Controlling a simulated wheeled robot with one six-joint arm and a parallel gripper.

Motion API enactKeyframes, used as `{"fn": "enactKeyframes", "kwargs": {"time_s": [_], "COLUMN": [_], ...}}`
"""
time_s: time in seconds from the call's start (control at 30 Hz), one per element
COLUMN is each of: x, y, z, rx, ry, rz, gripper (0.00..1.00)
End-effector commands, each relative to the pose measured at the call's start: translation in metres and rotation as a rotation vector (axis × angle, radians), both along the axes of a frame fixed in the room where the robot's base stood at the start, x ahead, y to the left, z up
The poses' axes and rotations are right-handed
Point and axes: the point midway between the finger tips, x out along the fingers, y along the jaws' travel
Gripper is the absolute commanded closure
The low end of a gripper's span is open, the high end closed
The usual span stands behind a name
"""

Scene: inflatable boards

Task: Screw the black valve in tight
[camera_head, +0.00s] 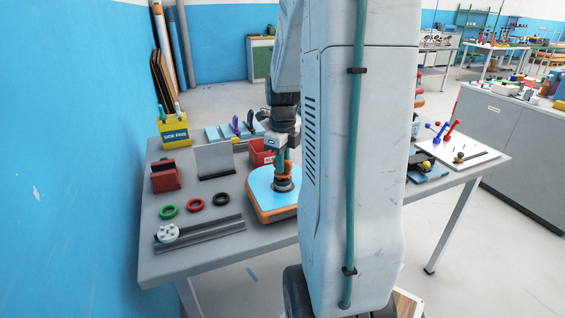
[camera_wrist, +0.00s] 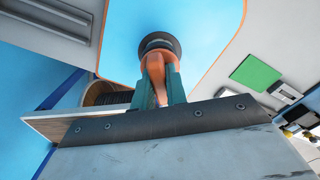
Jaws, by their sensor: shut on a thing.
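The board (camera_head: 266,198) lies flat on the grey bench, with a light blue top and an orange rim. It also fills the upper middle of the wrist view (camera_wrist: 205,35). The black valve (camera_head: 284,185) is a round dark piece at the board's surface, and it shows in the wrist view (camera_wrist: 159,41). My gripper (camera_head: 282,170), with teal fingers and orange tips, points down from above. In the wrist view my gripper (camera_wrist: 156,62) is shut on the valve. The fingertips cover part of it. I cannot tell how deep the valve sits.
Green (camera_head: 168,211), red (camera_head: 195,204) and black (camera_head: 221,198) rings lie left of the board. A grey rail (camera_head: 200,232) lies in front of them. A red bin (camera_head: 260,153) and an upright grey plate (camera_head: 214,161) stand behind. My arm hides the bench's middle right.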

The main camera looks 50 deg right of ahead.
Motion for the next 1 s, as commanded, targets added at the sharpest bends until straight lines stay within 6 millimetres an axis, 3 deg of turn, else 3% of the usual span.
{"fn": "enactKeyframes", "kwargs": {"time_s": [0.2,0.5,0.8,1.0], "x": [-0.0001,-0.0001,-0.0003,-0.0003], "y": [-0.0002,-0.0003,-0.0004,-0.0004], "z": [0.0001,0.0001,0.0002,0.0002], "rx": [0.0,0.0,-0.001,-0.001], "ry": [0.0,0.0,0.0,0.0], "rz": [-0.201,-0.222,-0.497,-0.512], "gripper": [1.0,1.0,1.0,1.0]}}
